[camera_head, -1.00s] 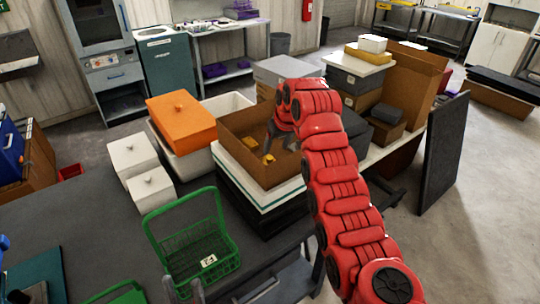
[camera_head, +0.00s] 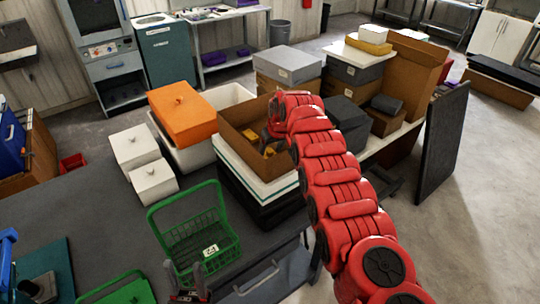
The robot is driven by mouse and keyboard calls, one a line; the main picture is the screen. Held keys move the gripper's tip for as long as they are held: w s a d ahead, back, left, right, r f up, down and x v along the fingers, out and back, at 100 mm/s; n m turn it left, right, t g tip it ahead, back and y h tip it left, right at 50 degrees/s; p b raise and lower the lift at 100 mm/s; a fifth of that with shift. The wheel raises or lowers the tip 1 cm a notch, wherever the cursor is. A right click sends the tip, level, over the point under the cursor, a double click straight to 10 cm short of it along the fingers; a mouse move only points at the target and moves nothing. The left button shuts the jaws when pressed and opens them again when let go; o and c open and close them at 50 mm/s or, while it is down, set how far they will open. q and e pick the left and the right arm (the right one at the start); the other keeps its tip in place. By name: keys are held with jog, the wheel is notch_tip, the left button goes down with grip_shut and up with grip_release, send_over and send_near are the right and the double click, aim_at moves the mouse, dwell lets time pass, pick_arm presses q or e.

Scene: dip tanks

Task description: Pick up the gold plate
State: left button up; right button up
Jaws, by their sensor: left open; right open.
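Small gold pieces show inside an open brown box; one gold piece (camera_head: 248,135) lies near its left wall and another (camera_head: 269,152) lies just below my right gripper. I cannot tell which is the gold plate, as my red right arm and gripper hide part of the box. My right gripper (camera_head: 268,139) is open and reaches down into the box, close to the gold. I cannot tell whether it touches. My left gripper (camera_head: 188,277) is open and empty at the bottom edge, in front of the green basket.
The brown box (camera_head: 232,158) stands on a white-topped stack. A green wire basket (camera_head: 190,240), two white lidded containers (camera_head: 154,184) and an orange lidded box (camera_head: 182,113) stand to its left. Grey boxes (camera_head: 288,65) and a dark upright panel (camera_head: 443,145) are behind and right.

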grip_shut()
dwell(0.3)
jog(key=shift+r, duration=0.15)
